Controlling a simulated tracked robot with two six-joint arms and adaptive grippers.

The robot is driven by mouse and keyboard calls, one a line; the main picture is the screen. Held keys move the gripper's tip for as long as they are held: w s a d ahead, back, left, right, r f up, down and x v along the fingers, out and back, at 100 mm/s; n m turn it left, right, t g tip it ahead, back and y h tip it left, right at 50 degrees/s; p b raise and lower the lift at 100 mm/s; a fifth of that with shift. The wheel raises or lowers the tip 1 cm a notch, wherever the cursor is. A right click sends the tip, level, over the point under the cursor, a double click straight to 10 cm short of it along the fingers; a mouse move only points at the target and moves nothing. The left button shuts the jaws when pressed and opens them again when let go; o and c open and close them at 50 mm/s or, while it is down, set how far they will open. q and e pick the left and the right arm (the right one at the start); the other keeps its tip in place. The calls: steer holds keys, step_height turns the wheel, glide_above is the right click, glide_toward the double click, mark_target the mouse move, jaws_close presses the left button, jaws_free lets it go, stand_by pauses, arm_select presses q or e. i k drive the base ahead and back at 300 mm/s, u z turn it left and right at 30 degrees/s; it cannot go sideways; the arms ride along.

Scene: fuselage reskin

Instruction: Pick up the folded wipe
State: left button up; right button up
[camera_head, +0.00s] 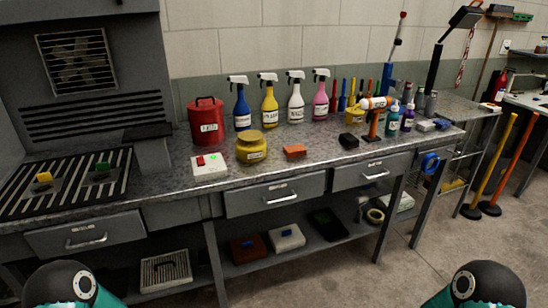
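No thing in the head view shows clearly as a folded wipe. A small pale flat item (425,126) lies near the right end of the grey workbench (327,153), but it is too small to tell what it is. An orange-red block (294,151) lies near the front edge of the bench, right of a yellow jar (251,147). Only rounded dark and teal parts of my two arms show at the bottom left and bottom right. Neither gripper is in view.
A red can (206,122) and several spray bottles (269,103) stand along the back of the bench. A white box with a red switch (209,166) sits at the front. A slatted grille (65,183) is at left. Mallets (513,165) stand on the floor at right.

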mark_target(297, 150)
steer(key=z, duration=0.15)
steer(key=i, duration=0.9)
steer(key=u, duration=0.2)
steer(key=k, duration=0.8)
steer(key=z, duration=0.25)
steer(key=i, duration=0.85)
steer(key=u, duration=0.1)
